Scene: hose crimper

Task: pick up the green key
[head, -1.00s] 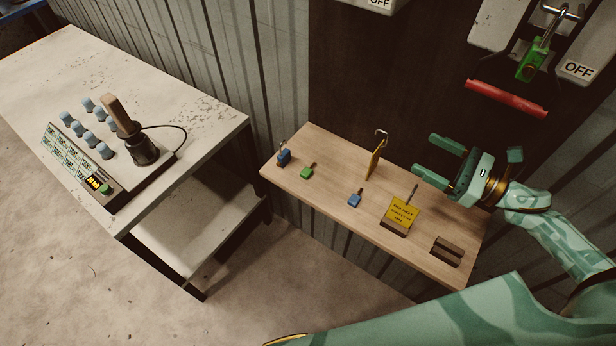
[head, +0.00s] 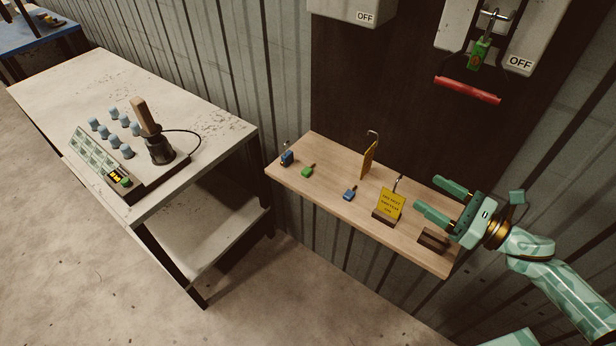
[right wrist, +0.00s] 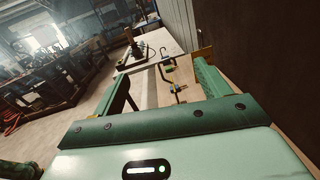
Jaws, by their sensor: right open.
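The green key (head: 308,171) lies flat on the left part of the wooden shelf (head: 330,196) in the head view, its brown shaft pointing up and right. My right gripper (head: 427,192) is open and empty over the right end of the shelf, well to the right of the green key, fingers pointing left along the shelf. My left gripper is not in view.
A blue padlock (head: 287,158), blue key (head: 350,194), yellow tag (head: 369,160) and yellow sign (head: 390,203) are on the shelf. A wooden block (head: 432,240) sits below my right gripper. A green padlock (head: 480,54) hangs above. The left workbench (head: 75,92) holds a control box.

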